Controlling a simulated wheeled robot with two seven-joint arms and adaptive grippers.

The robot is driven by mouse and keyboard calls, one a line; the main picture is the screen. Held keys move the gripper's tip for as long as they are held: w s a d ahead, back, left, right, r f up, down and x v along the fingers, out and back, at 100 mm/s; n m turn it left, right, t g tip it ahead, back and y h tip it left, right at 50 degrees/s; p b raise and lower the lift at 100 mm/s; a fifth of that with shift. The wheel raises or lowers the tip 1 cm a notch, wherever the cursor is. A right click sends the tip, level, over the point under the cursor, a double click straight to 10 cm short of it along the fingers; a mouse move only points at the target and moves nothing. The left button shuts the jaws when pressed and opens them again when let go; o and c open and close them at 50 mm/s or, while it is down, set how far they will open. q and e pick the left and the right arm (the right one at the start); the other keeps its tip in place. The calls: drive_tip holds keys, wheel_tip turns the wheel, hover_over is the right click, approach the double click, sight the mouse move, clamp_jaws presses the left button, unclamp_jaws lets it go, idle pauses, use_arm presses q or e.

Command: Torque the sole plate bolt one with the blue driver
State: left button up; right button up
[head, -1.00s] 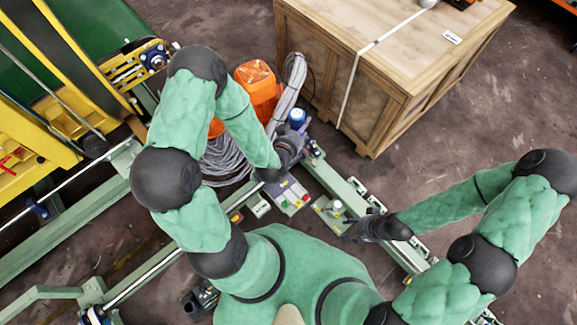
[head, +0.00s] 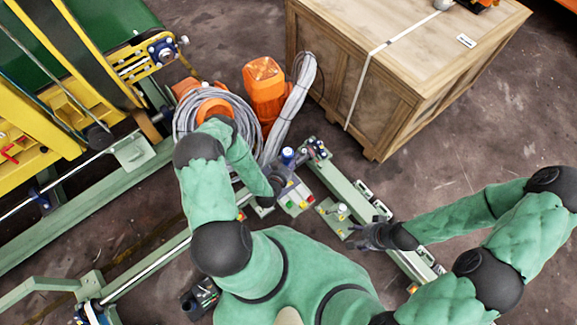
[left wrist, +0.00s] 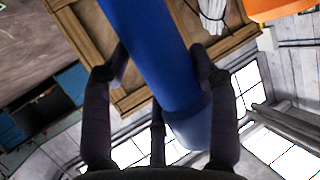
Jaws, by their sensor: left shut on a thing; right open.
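The blue driver (head: 287,154) shows in the head view as a blue end above my left gripper (head: 280,172). It fills the middle of the left wrist view (left wrist: 155,50), between the fingers of my left gripper (left wrist: 160,80), which is shut on it. The driver's lower end is hidden in the head view. My right gripper (head: 358,238) is open and empty, low beside the green rail. A small green plate with a pale upright bolt-like part (head: 341,209) sits left of the rail, just above my right gripper. I cannot tell which bolt is bolt one.
A grey box with coloured buttons (head: 295,197) lies just below my left gripper. The green rail (head: 345,190) runs down to the right. Orange machinery (head: 264,85) and coiled grey cable (head: 190,118) stand behind.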

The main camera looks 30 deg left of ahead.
use_arm(q)
drive_tip(key=shift+s+f, duration=0.3)
drive_tip(key=shift+f, duration=0.3)
drive_tip(key=shift+s+f, duration=0.25)
drive_tip(key=shift+f, duration=0.35)
drive_tip(key=shift+s, duration=0.1)
wheel_tip(320, 180, down, 6)
drive_tip(key=b, duration=0.6)
drive_tip(key=shift+f, duration=0.15)
drive_tip(key=shift+f+b, duration=0.75)
drive_tip(key=shift+f, duration=0.45)
idle(2.1)
